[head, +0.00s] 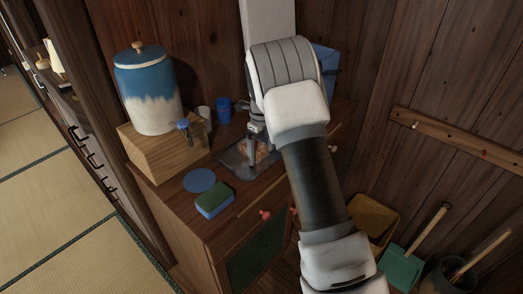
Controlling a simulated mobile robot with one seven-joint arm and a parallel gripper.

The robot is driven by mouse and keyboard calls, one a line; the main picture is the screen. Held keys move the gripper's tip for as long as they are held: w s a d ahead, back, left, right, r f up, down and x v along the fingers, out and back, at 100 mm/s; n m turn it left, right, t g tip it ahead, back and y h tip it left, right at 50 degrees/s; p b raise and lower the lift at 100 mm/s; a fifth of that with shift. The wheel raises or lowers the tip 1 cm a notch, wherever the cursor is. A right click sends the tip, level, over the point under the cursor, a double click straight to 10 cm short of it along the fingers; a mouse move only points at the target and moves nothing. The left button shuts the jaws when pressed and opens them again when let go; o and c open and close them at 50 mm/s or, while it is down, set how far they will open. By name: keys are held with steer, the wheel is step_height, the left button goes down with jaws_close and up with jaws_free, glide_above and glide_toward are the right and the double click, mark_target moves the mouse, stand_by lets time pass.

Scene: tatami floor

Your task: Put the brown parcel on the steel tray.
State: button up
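The steel tray (232,162) lies on top of the wooden cabinet, and my arm covers its right part. A small brown thing, which looks like the brown parcel (263,147), shows over the tray, partly hidden by my gripper. My gripper (251,165) points down over the tray. One finger shows clearly beside the brown thing; the other is hard to make out. I cannot tell whether the fingers hold the brown thing, or whether it rests on the tray.
A blue and white dispenser (150,95) stands on a wooden block (155,155) at the left. A grey cup (204,117), blue cup (223,110), blue disc (199,180) and green-topped sponge (213,202) are near the tray. A blue object (327,60) is behind my arm.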

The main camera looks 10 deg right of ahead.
mark_target(261, 150)
steer(key=s+r+n+t+p, duration=0.1)
steer(key=s+r+n, duration=0.2)
steer(key=r, duration=0.7)
steer(key=s+r+n+p, duration=0.1)
steer(key=s+r+n, duration=0.15)
steer(key=r, duration=0.85)
steer(key=s+r+n+t+y, duration=0.1)
steer(key=s+r+n+t, duration=0.1)
steer(key=s+r+n, duration=0.55)
steer(key=s+f+n+t+h, duration=0.1)
steer(key=s+f+n+t, duration=0.1)
steer(key=s+n, duration=1.3)
steer(key=s, duration=0.7)
steer(key=shift+s+a+n+t, duration=0.15)
steer(key=shift+a+n+t, duration=0.15)
steer(key=shift+a+n, duration=0.1)
